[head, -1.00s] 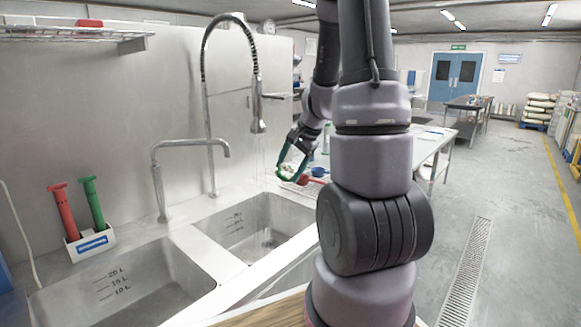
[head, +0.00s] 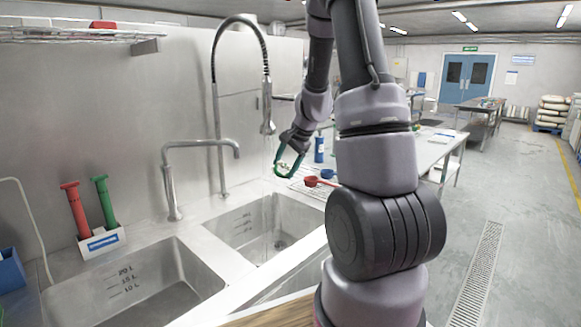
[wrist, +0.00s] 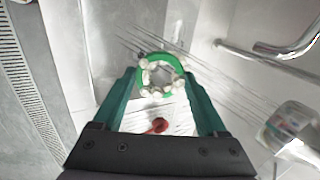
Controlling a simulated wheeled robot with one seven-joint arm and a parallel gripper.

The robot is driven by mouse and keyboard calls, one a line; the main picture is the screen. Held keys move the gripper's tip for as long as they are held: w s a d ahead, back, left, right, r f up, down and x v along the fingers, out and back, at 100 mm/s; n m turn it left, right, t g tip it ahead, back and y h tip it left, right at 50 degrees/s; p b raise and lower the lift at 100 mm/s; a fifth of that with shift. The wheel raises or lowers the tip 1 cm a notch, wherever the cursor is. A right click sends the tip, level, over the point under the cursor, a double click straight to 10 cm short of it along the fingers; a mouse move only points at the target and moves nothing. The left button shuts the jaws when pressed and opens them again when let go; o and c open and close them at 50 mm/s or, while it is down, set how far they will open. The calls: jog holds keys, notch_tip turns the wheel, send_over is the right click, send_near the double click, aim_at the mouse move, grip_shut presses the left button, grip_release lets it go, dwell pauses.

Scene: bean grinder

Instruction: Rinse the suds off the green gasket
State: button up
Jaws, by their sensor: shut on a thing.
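The green gasket (wrist: 158,57) is a ring between my fingertips in the wrist view, with several whitish suds blobs around it. My gripper (head: 288,170) is shut on it and holds it in the air past the far end of the right basin. The spray tap head (head: 268,127) hangs from its spring hose, up and left of my gripper in the head view. It also shows at the right in the wrist view (wrist: 288,126). Thin water streaks cross the wrist view around the gasket. I cannot tell how much water strikes it.
The right basin (head: 262,232) and left basin (head: 140,282) are open below. A swivel tap (head: 200,145) stands between them and the wall. A red scoop (head: 317,181) and blue bottle (head: 319,150) are on the counter behind my gripper. Red and green brushes (head: 103,200) stand left.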

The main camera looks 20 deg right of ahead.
jog(key=shift+w+a+f, duration=0.2)
jog(key=shift+w, duration=0.75)
jog(key=shift+w+a+f, duration=0.2)
jog(key=shift+w, duration=0.75)
jog(key=shift+w+a+f, duration=0.2)
jog(key=shift+w, duration=0.75)
jog(key=shift+d, duration=0.15)
jog(key=shift+w+d, duration=0.1)
jog(key=shift+d, duration=0.35)
jog(key=shift+a, duration=0.15)
jog(key=shift+a, duration=0.45)
jog(key=shift+s, duration=0.2)
jog(key=shift+s+d, duration=0.25)
jog(key=shift+s, duration=1.05)
jog(key=shift+s+d, duration=0.3)
jog(key=shift+s, duration=0.95)
jog(key=shift+s+d, duration=0.25)
jog(key=shift+s, duration=1.05)
